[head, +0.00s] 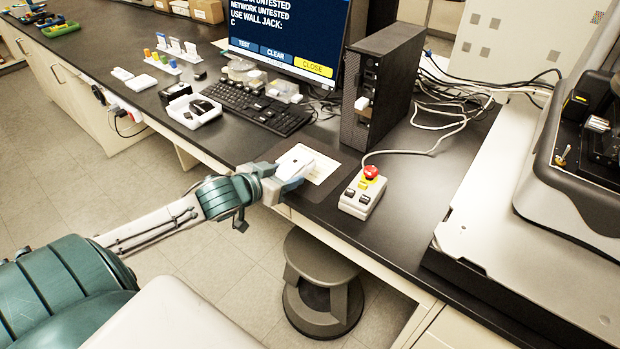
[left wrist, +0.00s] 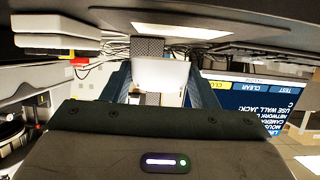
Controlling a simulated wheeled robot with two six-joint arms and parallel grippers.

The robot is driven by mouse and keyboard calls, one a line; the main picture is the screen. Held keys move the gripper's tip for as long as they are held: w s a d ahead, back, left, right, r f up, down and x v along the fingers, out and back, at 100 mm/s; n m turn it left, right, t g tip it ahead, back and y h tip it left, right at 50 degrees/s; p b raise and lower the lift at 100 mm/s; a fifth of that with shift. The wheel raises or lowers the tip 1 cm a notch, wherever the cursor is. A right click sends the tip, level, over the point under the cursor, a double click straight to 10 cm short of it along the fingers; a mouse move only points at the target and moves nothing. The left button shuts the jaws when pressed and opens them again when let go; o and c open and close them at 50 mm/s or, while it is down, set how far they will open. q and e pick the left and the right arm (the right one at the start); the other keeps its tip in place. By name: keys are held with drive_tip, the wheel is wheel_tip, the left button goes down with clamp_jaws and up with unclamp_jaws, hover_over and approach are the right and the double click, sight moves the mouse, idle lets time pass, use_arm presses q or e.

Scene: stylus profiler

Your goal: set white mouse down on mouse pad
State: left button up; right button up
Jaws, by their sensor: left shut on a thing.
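The white mouse (head: 294,164) is between the fingers of my left gripper (head: 286,180), above the front edge of the black bench. It also shows in the left wrist view (left wrist: 160,73), as a pale block between the two dark fingers. My left gripper is shut on it. The dark mouse pad (head: 316,194) lies on the bench under and behind the gripper, with a printed paper (head: 325,169) on it. The gripper and mouse cover part of both. I cannot tell whether the mouse touches the paper or pad. My right gripper is not in view.
A control box with a red button (head: 362,196) stands right of the pad. A black computer tower (head: 382,85) and monitor (head: 290,38) stand behind. The keyboard (head: 252,107) and a white tray (head: 194,112) are at left. A stool (head: 320,275) stands below.

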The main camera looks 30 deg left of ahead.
use_arm(q)
drive_tip(key=p, duration=0.1)
hover_over(310, 179)
drive_tip(key=shift+s+f, duration=0.15)
drive_tip(key=shift+f, duration=0.2)
drive_tip(key=shift+d+f, duration=0.1)
drive_tip(key=shift+f, duration=0.05)
wheel_tip(310, 179, down, 3)
drive_tip(key=shift+p, duration=0.7)
drive_tip(key=shift+f, duration=0.2)
drive_tip(key=shift+f, duration=0.2)
drive_tip(key=o, duration=0.9)
drive_tip(key=shift+o, duration=0.5)
drive_tip(key=shift+r, duration=0.1)
